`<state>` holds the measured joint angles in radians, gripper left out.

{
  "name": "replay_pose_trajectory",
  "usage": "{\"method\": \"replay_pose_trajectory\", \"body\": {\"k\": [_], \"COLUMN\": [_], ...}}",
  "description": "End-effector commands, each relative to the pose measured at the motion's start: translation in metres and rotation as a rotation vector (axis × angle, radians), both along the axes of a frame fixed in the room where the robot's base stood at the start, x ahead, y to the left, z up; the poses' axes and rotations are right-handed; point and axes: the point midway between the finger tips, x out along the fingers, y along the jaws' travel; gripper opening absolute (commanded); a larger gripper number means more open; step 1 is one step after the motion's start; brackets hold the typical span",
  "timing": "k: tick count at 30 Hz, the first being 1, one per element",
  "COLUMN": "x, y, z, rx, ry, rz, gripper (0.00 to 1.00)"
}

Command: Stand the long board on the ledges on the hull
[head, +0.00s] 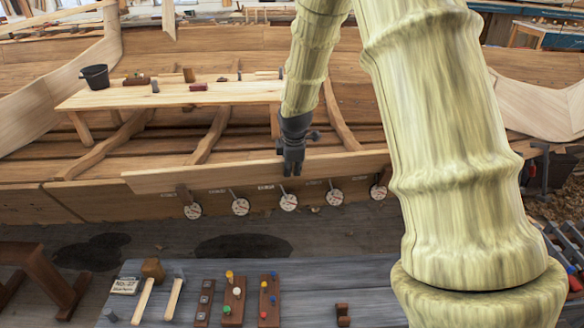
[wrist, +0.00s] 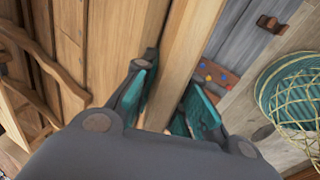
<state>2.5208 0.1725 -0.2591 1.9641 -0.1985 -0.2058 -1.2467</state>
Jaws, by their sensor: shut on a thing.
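The long board (head: 220,175) is a pale wooden plank along the near side of the hull (head: 110,205). My gripper (head: 292,163) is shut on its upper edge, right of its middle. In the wrist view the board (wrist: 188,60) runs between the teal finger pads of my gripper (wrist: 174,105). The board stands on edge, nearly level, its right end slightly higher in the picture. Small brown ledges (head: 183,191) show at its lower edge near the left and right ends. I cannot tell whether the board rests on them.
Several round dials (head: 241,206) hang along the hull below the board. A plank bench (head: 170,95) inside the hull carries a black bucket (head: 96,76) and small tools. A netted teal thing (wrist: 290,95) shows at right.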

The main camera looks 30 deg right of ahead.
Motion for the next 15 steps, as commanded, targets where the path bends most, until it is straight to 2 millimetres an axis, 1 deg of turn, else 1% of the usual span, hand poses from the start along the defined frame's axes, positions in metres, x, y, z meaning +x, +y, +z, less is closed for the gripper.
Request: {"method": "replay_pose_trajectory", "body": {"k": [5, 15], "x": [0.003, 0.006], "y": [-0.001, -0.003], "z": [-0.004, -0.019], "rx": [0.0, 0.001], "ry": [-0.001, 0.003], "rz": [0.0, 0.001], "gripper": [0.0, 0.0]}}
